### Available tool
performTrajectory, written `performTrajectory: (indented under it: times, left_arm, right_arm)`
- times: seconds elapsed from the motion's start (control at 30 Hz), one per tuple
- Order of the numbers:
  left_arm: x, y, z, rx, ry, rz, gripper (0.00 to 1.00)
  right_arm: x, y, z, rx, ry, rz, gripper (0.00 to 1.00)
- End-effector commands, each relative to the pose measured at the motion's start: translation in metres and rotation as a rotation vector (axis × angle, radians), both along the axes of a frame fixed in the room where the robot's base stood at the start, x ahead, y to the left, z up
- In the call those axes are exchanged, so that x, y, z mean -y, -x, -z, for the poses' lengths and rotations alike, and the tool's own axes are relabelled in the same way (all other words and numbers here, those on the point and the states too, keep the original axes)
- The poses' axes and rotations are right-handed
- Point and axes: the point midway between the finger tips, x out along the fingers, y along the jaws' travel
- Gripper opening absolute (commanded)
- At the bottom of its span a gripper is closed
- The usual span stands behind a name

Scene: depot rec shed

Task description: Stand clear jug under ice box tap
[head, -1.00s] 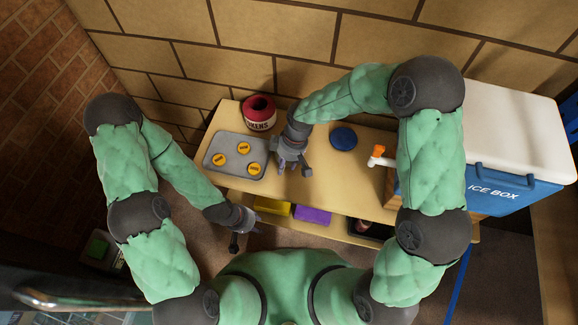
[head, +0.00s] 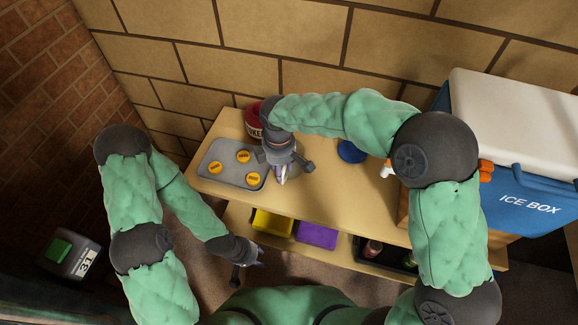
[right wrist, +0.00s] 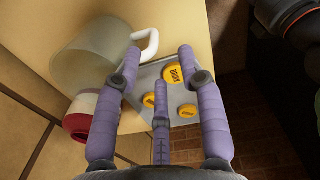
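The clear jug (right wrist: 92,55) shows in the right wrist view as a pale see-through body with a white handle (right wrist: 149,46). My right gripper (right wrist: 159,55) is open, and the handle shows between and just beyond its spread fingertips. In the head view my right gripper (head: 283,172) is low over the table beside the grey tray and largely hides the jug. The blue ice box (head: 528,205) with a white lid stands at the right. Its tap (head: 386,170) is mostly hidden behind my right arm. My left gripper (head: 248,270) is open and empty before the table's front edge.
The grey tray (head: 212,174) holds yellow tokens. A red token pot (head: 249,119) stands behind it. A blue disc (head: 350,152) lies on the table (head: 330,200) toward the tap. Yellow (head: 272,223) and purple (head: 317,235) boxes and a dark bottle tray (head: 368,256) sit on the lower shelf.

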Motion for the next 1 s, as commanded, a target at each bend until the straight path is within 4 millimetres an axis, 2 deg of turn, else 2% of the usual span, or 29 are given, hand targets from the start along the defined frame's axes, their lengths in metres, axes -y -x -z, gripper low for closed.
performTrajectory:
  times: [0.03, 0.33, 0.63, 0.93, 1.0]
  left_arm:
    - [0.0, 0.0, 0.006, 0.0, 0.0, 0.0, 0.4]
    - [0.0, 0.0, 0.015, -0.001, 0.0, 0.0, 0.4]
    - [0.0, 0.0, 0.039, -0.001, 0.0, 0.0, 0.4]
    - [0.0, 0.0, 0.039, -0.001, 0.0, 0.0, 0.4]
    - [0.0, 0.0, 0.039, -0.001, 0.0, 0.0, 0.4]
  right_arm:
    - [0.001, 0.0, 0.011, -0.001, 0.001, 0.001, 0.4]
    - [0.002, -0.003, 0.03, 0.0, 0.0, 0.001, 0.4]
    - [0.006, -0.008, 0.068, -0.001, -0.001, 0.001, 0.4]
    - [0.006, -0.009, 0.071, 0.0, -0.001, 0.001, 0.4]
    - [0.006, -0.009, 0.071, 0.0, -0.001, 0.001, 0.2]
